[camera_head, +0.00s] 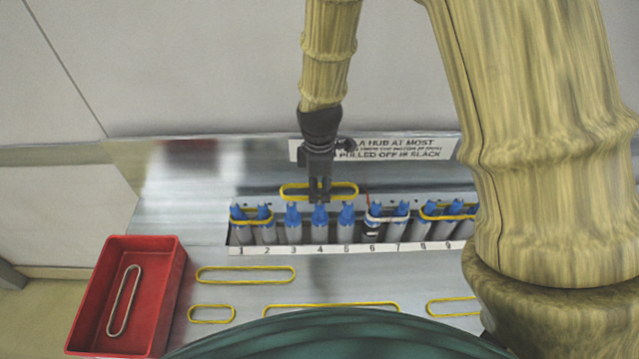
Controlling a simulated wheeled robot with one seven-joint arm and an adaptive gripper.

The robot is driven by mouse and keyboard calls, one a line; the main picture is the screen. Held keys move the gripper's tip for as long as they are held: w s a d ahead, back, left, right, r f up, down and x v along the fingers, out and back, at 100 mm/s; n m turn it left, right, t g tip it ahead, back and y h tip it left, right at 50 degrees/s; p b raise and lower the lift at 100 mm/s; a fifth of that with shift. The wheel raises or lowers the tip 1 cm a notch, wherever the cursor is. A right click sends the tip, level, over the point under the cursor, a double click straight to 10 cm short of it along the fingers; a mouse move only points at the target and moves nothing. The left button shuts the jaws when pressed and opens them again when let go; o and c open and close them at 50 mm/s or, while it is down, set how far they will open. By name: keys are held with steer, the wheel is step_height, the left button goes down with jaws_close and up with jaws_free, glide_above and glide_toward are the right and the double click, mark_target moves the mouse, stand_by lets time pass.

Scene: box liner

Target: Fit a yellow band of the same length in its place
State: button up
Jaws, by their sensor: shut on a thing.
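My gripper (319,198) points down and is shut on a yellow band (291,190), a long loop held level. The band is above and slightly behind the blue-tipped hubs 3, 4 and 5 (320,230), and looks apart from them. Those three hubs show no band. A yellow band (251,221) is around hubs 1 and 2. A white band (388,219) is around hubs 6 and 7, and hub 6 looks darker at its top. Another yellow band (440,217) is around hub 8 and beyond; my arm hides its right end.
Loose yellow bands of different lengths lie on the metal table: one long (246,268), one short (211,321), and others partly hidden by my body. A red bin (168,300) at left holds a whitish band (124,300). A printed sign (400,149) is behind the hubs.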

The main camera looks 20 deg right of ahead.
mark_target(320, 202)
steer(key=shift+s+f+b, duration=0.25)
steer(key=shift+f+b, duration=0.3)
steer(key=shift+f, duration=0.15)
steer(key=shift+f+b, duration=1.55)
steer(key=shift+f, duration=1.45)
steer(key=shift+w, duration=0.1)
steer(key=o, duration=1)
steer(key=shift+r, duration=0.1)
step_height(320, 202, up, 12)
steer(key=shift+f, duration=0.1)
